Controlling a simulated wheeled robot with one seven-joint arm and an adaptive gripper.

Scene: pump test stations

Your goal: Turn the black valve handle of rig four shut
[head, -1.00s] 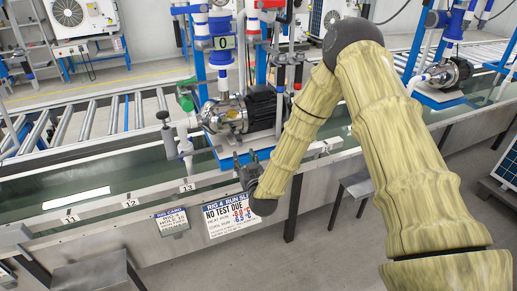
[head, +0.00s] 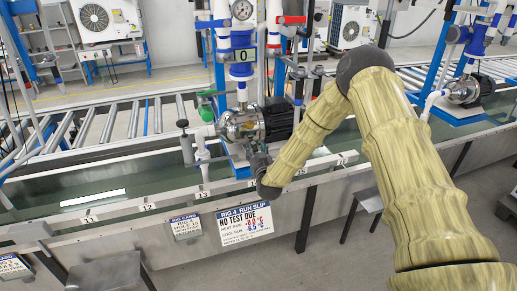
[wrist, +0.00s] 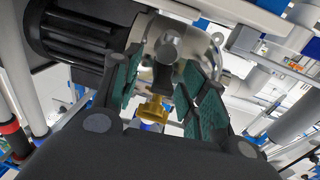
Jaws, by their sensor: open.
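Rig four's pump (head: 240,125) has a silver body and a black motor, and stands on a blue-edged base above the trough. My gripper (head: 258,160) is low in front of the pump in the head view. In the wrist view my gripper (wrist: 164,66) is open, with green pads either side of a dark stem (wrist: 163,78). A brass valve fitting (wrist: 153,110) shows below the stem. I cannot tell whether this stem is the black valve handle or whether the pads touch it. Another black-topped handle (head: 182,124) stands on the white pipe left of the pump.
A green handle (head: 207,92) and a red handle (head: 292,19) sit on nearby pipes. The run slip (head: 243,223) for rig 4 hangs on the trough front. Rollers (head: 90,130) lie behind. A stool (head: 370,199) stands at right.

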